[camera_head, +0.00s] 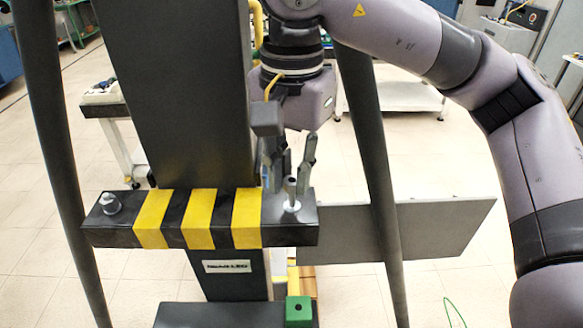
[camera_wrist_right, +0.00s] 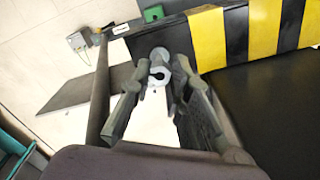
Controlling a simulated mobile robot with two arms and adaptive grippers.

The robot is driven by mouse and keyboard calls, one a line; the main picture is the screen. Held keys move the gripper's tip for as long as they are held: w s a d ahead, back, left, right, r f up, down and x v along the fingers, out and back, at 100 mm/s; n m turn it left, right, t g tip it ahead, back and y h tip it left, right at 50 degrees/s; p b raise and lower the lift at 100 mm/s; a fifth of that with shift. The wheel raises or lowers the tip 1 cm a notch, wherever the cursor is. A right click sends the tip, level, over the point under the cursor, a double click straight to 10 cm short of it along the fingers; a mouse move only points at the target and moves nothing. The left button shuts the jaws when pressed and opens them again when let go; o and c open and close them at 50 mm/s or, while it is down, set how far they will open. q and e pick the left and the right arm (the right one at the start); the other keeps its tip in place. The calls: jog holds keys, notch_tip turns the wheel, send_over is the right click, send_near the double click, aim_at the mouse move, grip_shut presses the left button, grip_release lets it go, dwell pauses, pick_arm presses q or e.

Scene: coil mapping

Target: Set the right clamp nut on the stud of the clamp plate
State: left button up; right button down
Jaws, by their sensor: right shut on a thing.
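The dark clamp plate (camera_head: 219,233) with yellow stripes lies across the column; its striped part also shows in the wrist view (camera_wrist_right: 235,35). A grey upright stud (camera_head: 291,187) stands near its right end. My right gripper (camera_head: 289,178) points down there, its fingers on either side. In the wrist view my right gripper (camera_wrist_right: 157,79) is shut on a pale ring-shaped piece, the right clamp nut (camera_wrist_right: 158,76). A grey round end (camera_wrist_right: 160,55) shows just beyond it. I cannot tell whether the nut is seated on the stud. My left gripper is not in view.
A silver nut (camera_head: 110,203) sits on the plate's left end. A flat grey panel (camera_head: 440,232) extends to the right behind a slanted dark post (camera_head: 370,170). A green block (camera_head: 299,311) lies below the plate. A cart (camera_head: 395,97) stands behind.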

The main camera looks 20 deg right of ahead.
jog(key=shift+f+b, duration=0.45)
jog(key=shift+b, duration=0.05)
dwell(1.1)
jog(key=m, duration=0.5)
jog(key=shift+f, duration=0.15)
jog(key=c, duration=1.4)
grip_release()
notch_tip(320, 180, up, 12)
